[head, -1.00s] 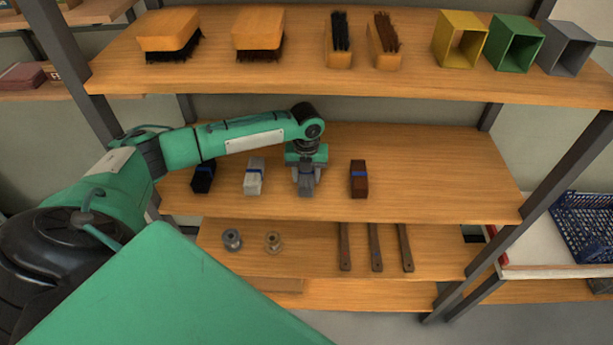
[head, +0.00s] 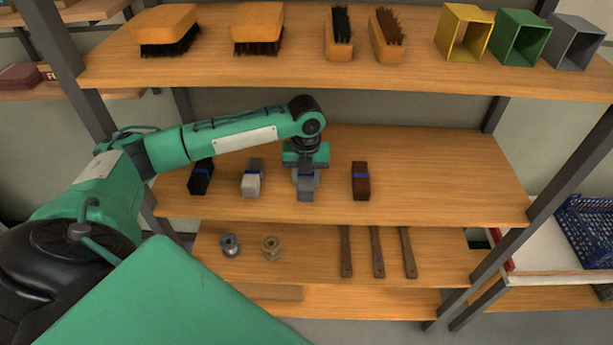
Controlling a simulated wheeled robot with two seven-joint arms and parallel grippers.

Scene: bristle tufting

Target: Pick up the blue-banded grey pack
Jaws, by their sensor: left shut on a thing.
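The blue-banded grey pack (head: 306,193) stands on the middle shelf board (head: 430,185), between a paler pack and a red-brown one. The gripper covers the top of the pack. I cannot tell whether its base is clear of the board. My right gripper is not in view.
A black pack (head: 201,180) and a pale blue-banded pack (head: 252,184) stand left of the gripper, a red-brown pack (head: 360,182) right. Brushes and coloured boxes line the upper shelf (head: 300,72). Spools and handles lie below. The middle shelf's right part is clear.

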